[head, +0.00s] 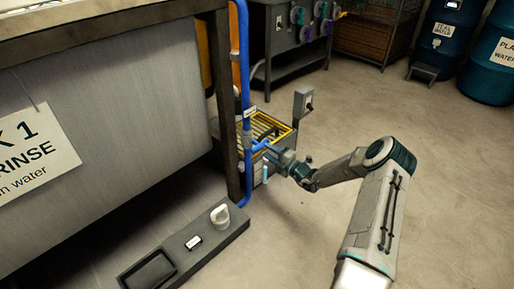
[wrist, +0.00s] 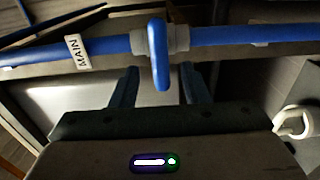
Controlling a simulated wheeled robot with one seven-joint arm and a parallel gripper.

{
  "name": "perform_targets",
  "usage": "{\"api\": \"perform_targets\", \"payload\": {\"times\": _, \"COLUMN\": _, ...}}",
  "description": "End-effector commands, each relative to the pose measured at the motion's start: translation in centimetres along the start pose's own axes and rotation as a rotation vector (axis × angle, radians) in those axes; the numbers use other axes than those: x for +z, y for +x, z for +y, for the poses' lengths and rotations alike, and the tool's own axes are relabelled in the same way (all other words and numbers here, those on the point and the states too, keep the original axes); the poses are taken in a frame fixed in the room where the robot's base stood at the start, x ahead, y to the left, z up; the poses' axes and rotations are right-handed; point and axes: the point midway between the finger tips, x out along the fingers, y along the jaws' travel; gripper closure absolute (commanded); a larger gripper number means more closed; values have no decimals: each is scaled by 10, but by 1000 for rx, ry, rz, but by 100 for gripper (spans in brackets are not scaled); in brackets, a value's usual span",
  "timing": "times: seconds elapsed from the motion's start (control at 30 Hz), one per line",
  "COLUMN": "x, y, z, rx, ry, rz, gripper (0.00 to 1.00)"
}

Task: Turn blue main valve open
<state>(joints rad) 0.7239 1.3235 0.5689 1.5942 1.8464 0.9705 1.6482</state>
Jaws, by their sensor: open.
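The blue main valve's lever (wrist: 158,55) stands out from the blue pipe (wrist: 220,37) in the wrist view, lying across the pipe's line. A white MAIN tag (wrist: 77,51) hangs on the pipe to its left. My gripper (wrist: 160,80) is open, one finger on each side of the lever, with gaps between. Whether the fingers touch it cannot be told. In the head view, my gripper (head: 264,158) is at the blue pipe (head: 245,85) beside the tank's corner leg, and the blue lever (head: 260,146) is partly hidden by it.
A large grey tank (head: 120,120) with a rinse sign stands at left. A low grey box with a white knob (head: 220,214) lies on the floor in front. The floor at right is clear.

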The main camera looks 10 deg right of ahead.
Motion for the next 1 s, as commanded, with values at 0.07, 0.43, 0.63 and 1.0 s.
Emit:
{"api": "perform_targets", "payload": {"times": 0.07, "x": -1, "y": 19, "z": -4, "rx": 1, "ry": -4, "rz": 3, "gripper": 58}}
{"api": "perform_targets", "payload": {"times": 0.43, "x": 0, "y": 71, "z": -1, "rx": 0, "ry": -3, "rz": 0, "gripper": 58}}
{"api": "perform_targets", "payload": {"times": 0.63, "x": 0, "y": 76, "z": 0, "rx": -1, "ry": -2, "rz": 0, "gripper": 58}}
{"api": "perform_targets", "payload": {"times": 1.0, "x": 0, "y": 76, "z": 0, "rx": -1, "ry": -2, "rz": 1, "gripper": 100}}
